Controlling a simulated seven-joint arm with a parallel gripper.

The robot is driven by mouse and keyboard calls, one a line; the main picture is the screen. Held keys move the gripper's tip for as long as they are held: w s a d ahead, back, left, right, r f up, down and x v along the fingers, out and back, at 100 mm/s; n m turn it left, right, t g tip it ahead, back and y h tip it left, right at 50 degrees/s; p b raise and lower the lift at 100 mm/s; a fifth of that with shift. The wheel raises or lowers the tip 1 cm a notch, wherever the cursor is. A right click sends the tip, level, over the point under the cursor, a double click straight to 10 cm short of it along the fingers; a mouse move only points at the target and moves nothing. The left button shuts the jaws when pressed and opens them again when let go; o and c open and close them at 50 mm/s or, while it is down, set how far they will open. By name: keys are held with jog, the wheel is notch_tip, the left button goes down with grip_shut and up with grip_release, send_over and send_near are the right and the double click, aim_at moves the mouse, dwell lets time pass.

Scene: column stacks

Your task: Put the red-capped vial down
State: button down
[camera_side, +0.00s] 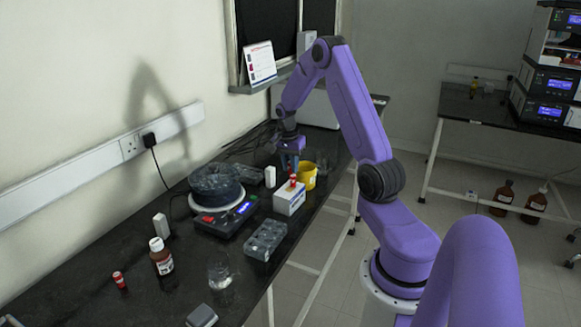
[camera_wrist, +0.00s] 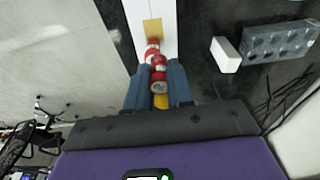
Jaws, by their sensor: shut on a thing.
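The red-capped vial (camera_wrist: 158,68) is held between the two fingers of my gripper (camera_wrist: 158,86) in the wrist view, red with a pale band. In the side view the vial (camera_side: 293,181) shows as a small red shape below my gripper (camera_side: 291,164), at the top of a white box (camera_side: 289,200). It looks about upright there. I cannot tell whether its base touches the box. The white box (camera_wrist: 167,20) with a tan patch lies beyond the vial in the wrist view.
A yellow cup (camera_side: 308,176) stands close behind the box. The bench edge is close right.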

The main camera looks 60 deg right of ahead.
jog(key=shift+r, duration=0.45)
jog(key=s+a+r, duration=0.9)
jog(key=s+r, duration=0.2)
jog(key=r, duration=0.1)
send_over(287, 190)
jog(key=a, duration=0.1)
jog(key=f, duration=1.3)
jog(key=shift+s+f, duration=0.3)
jog(key=shift+f, duration=0.1)
jog(key=shift+w+d+f, duration=0.2)
jog(key=shift+w+f, duration=0.1)
jog(key=shift+f, duration=1.6)
jog(key=shift+f, duration=0.1)
